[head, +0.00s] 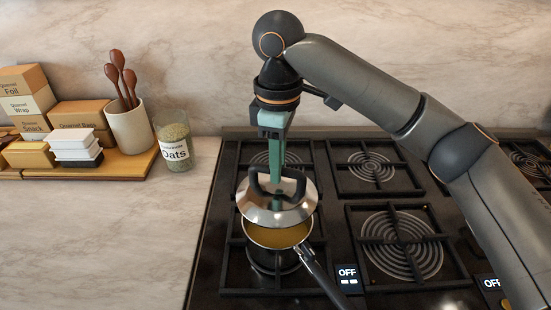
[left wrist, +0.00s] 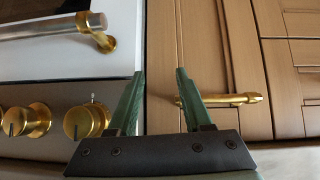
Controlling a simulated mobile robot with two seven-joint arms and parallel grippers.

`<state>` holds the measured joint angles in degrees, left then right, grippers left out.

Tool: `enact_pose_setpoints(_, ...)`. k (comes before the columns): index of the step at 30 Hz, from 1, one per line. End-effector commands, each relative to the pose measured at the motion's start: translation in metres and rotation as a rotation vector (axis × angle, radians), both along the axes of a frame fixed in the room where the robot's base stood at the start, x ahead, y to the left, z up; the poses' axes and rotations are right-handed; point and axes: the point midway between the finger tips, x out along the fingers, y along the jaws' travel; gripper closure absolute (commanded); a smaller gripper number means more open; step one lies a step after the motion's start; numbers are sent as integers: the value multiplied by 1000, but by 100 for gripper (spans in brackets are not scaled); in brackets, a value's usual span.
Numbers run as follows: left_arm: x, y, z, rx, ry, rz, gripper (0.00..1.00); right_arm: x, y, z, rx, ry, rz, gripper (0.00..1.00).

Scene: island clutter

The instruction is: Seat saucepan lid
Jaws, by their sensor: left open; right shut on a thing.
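The saucepan (head: 268,236) stands on the front left burner of the cooktop, with yellowish contents showing. Its dark handle (head: 325,278) points to the lower right. The steel lid (head: 277,212) with a dark loop handle is over the back part of the pan, tilted, with the contents visible below its near edge. I cannot tell whether its far edge touches the rim. My right gripper (head: 277,180) comes down from above and is shut on the lid's handle. My left gripper (left wrist: 157,100) is open and empty in the left wrist view, in front of cabinet fronts.
The black cooktop (head: 212,270) has several burners with raised grates. An oats jar (head: 174,142), a utensil crock (head: 131,127) and boxes stand on the left counter. The counter (head: 130,240) in front is clear. A gold cabinet handle (left wrist: 225,99) and stove knobs (left wrist: 86,120) show near my left gripper.

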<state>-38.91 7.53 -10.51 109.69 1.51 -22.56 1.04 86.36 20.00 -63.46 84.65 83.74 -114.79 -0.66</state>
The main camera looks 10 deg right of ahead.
Motion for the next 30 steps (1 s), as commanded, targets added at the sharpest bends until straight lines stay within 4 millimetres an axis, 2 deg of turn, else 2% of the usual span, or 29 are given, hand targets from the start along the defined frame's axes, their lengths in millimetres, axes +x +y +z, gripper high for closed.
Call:
enact_pose_setpoints(8, -2, 0, -1, -1, 4, 0, 50, -1, -2, -3, 0, 2, 0, 100)
enact_pose_setpoints(21, -1, 0, -4, 0, 2, -1, 50, -1, -2, -36, 1, 3, 0, 100)
enact_pose_setpoints(30, 0, -1, -4, 0, 1, -1, 50, -1, -2, -47, 0, 1, 0, 100)
